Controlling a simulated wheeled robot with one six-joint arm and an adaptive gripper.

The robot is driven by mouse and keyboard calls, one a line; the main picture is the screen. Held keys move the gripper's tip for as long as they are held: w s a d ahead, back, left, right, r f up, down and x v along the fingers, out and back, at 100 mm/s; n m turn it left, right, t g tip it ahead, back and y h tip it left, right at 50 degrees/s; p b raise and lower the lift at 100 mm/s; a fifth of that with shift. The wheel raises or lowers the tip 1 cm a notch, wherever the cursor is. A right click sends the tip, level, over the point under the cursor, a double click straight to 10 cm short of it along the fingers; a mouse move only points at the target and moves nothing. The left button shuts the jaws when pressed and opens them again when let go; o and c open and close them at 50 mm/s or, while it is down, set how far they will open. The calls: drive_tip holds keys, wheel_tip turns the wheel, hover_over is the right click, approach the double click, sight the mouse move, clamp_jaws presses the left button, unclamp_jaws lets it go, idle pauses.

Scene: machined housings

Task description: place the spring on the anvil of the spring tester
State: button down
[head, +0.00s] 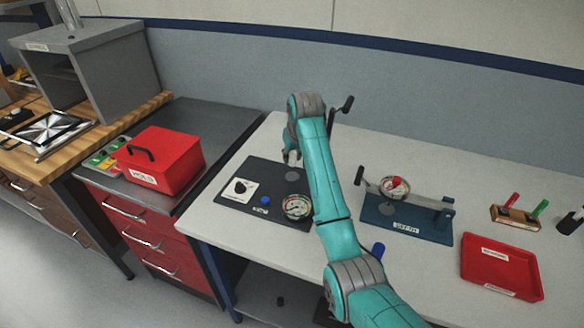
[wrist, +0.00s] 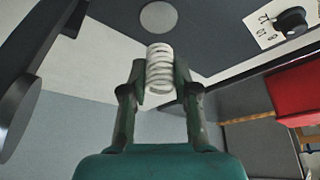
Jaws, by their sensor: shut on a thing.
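My gripper (head: 291,153) is shut on a white coil spring (wrist: 160,68), with one finger on each side of it in the wrist view. The gripper is above a dark bench plate (head: 235,205) that carries a dial gauge (head: 297,207), a black knob (head: 240,187) and a blue button (head: 265,200). A flat round grey disc (head: 292,175) lies on this plate below the gripper, and it also shows beyond the spring in the wrist view (wrist: 158,17). The spring is apart from the disc.
A blue-based device (head: 430,228) with a gauge and lever stands to the right; the device labels are too small to read. A red tray (head: 500,268) lies farther right. A black crank handle (head: 346,104) rises behind my arm. A red lidded box (head: 160,160) stands left.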

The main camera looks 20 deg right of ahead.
sight(293, 166)
drive_tip(key=shift+f, duration=2.45)
drive_tip(key=shift+f, duration=0.1)
drive_tip(key=c, duration=0.9)
unclamp_jaws()
drive_tip(key=v, duration=1.2)
